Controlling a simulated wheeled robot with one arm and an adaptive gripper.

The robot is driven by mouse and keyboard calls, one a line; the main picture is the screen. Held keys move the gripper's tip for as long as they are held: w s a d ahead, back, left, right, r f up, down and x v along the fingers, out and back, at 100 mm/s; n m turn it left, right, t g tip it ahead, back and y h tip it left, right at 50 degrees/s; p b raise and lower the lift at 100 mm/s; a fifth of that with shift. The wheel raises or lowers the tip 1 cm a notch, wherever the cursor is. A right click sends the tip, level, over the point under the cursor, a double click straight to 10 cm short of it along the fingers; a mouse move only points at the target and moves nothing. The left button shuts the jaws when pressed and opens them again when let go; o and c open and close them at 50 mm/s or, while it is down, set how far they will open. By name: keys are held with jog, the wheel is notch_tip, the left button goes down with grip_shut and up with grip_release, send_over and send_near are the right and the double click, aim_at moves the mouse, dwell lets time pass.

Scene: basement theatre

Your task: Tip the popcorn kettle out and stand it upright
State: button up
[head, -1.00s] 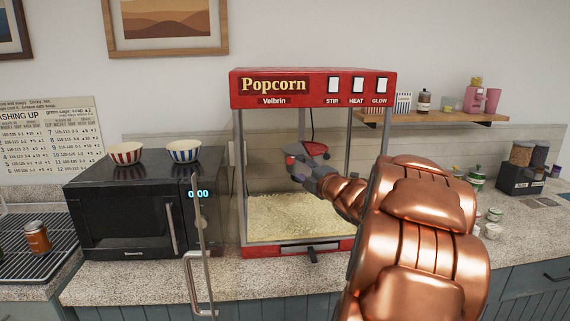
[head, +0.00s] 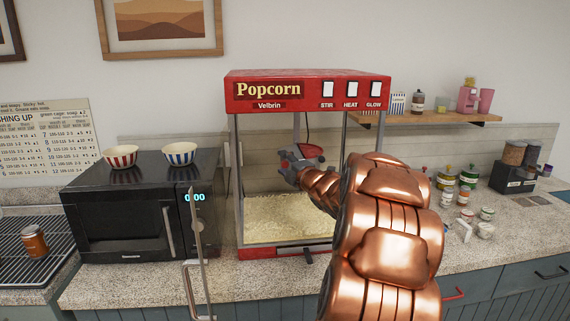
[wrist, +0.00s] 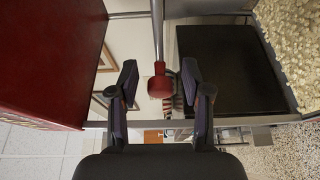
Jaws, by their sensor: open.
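The popcorn kettle (head: 312,151), with red and grey showing, hangs inside the red popcorn machine (head: 308,91). My gripper (head: 286,164) is inside the cabinet at the kettle and hides part of it, so I cannot tell the kettle's exact tilt. In the wrist view my gripper (wrist: 159,68) is open, its fingers on either side of a red knob (wrist: 160,87) at the end of a metal rod (wrist: 157,30). A gap shows between the knob and each finger. Pale popcorn (head: 285,217) covers the cabinet floor; it also shows in the wrist view (wrist: 295,35).
A door edge with a metal handle (head: 197,280) stands out in front at the left. A black microwave (head: 128,221) with a red-striped bowl (head: 123,157) and a blue-striped bowl (head: 180,154) is left of the machine. Several jars (head: 468,176) stand to the right.

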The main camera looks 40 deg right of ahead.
jog(key=shift+c, duration=0.4)
grip_shut()
